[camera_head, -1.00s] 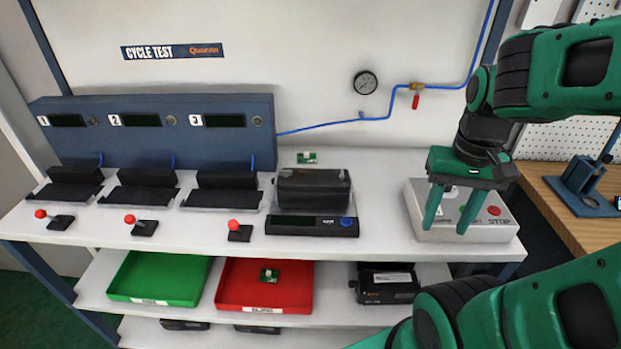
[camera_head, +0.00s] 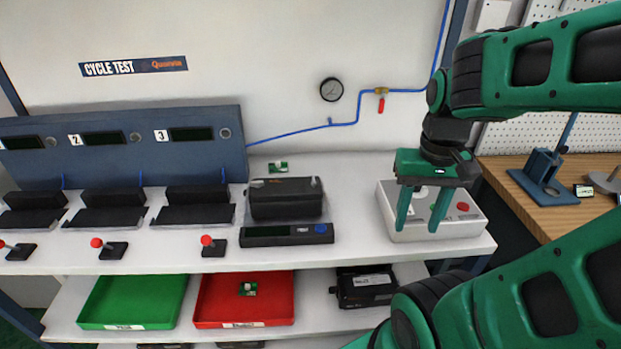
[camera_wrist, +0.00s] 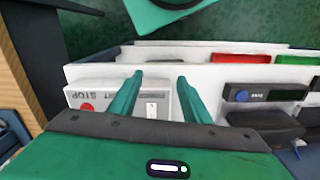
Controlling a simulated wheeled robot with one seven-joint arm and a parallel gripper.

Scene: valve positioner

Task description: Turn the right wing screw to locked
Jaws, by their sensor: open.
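My gripper (camera_head: 419,227) is open and empty, pointing down over the white control box, well to the right of the positioner.
The white control box (camera_head: 462,229) has a red stop button. Several black test stations with red-knobbed levers (camera_head: 207,240) stand at left. Green (camera_head: 135,300) and red (camera_head: 245,312) trays are on the shelf below. Bare bench top lies between positioner and control box.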

